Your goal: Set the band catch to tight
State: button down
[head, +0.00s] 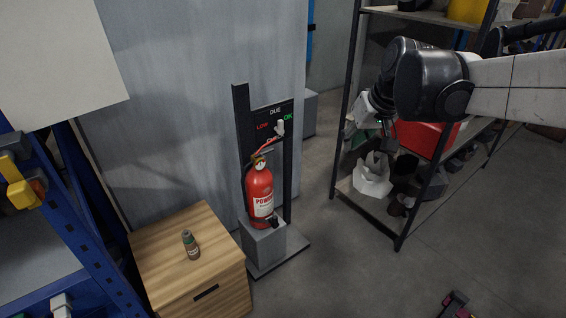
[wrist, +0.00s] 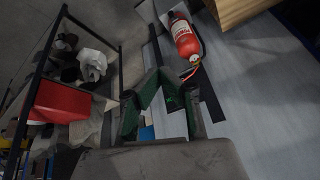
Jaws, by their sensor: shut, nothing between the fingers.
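A red fire extinguisher (head: 260,190) stands upright on a grey block (head: 262,242) against a dark stand. Behind its top is a dark panel (head: 261,112) lettered DUE, LOW and OK, with a pale knob (head: 280,128) near OK. A small black part (head: 272,221) shows at the extinguisher's lower right; I cannot tell whether it is the band catch, or its setting. My gripper (head: 384,128) is up and right of the extinguisher, apart from it. In the wrist view my gripper (wrist: 160,76) is shut and empty, with the extinguisher (wrist: 184,36) beyond it.
A wooden cabinet (head: 190,245) bearing a small bottle (head: 190,245) stands left of the extinguisher. A blue rack (head: 75,215) is at far left. A black-framed shelf with a red bin (head: 420,137) is close behind my gripper. The floor in front is mostly clear.

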jog(key=w+a+f+n+g+y+b, duration=0.1)
jog(key=w+a+f+n+b, duration=0.15)
jog(key=w+f, duration=0.85)
jog(key=w+a+f+n+g+y+b, duration=0.15)
jog(key=w+f+b, duration=0.25)
jog(key=w+f, duration=0.7)
jog(key=w+a+f+y+b, duration=0.1)
jog(key=w+f, duration=0.2)
jog(key=f, duration=0.6)
jog(key=w+a+f+n+g+b, duration=0.1)
jog(key=w+f+b, duration=0.1)
jog(key=f, duration=0.8)
jog(key=w+a+f+n+g+y+b, duration=0.1)
jog(key=w+f, duration=0.3)
jog(key=f, duration=0.5)
jog(key=shift+w+a+f+y+b, duration=0.2)
jog(key=shift+w+f+y+b, duration=0.1)
jog(key=shift+w+y+b, duration=0.05)
